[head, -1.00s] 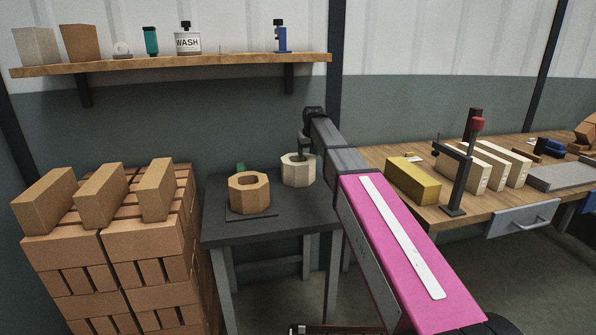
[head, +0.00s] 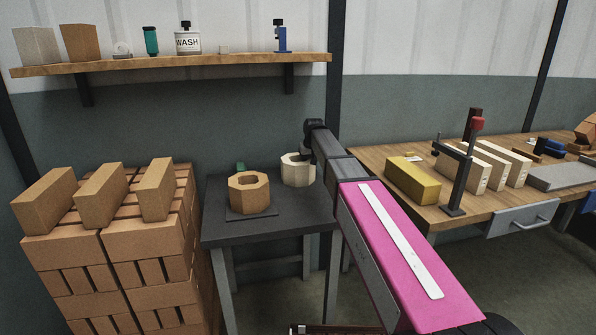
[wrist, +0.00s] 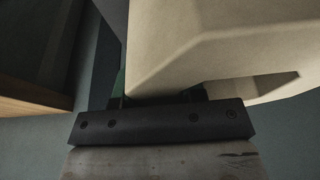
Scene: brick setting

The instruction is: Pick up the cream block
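The cream block (head: 297,169), eight-sided with a hole in its top, stands upright on the dark table (head: 285,219). My gripper (head: 306,152) is down at its right rim in the head view, partly hidden by my own arm. In the wrist view the cream block (wrist: 220,50) fills the upper right, very close to the dark gripper bar (wrist: 160,122). The fingers are mostly hidden behind the block, so their opening and any grip on it do not show.
A brown eight-sided block (head: 248,192) stands on a dark plate just left. A brick stack (head: 110,250) is at far left. A wooden shelf (head: 180,64) hangs above. A workbench (head: 370,160) with a yellow block (head: 413,181), clamp stand (head: 460,175) and pale bricks (head: 488,165) is right.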

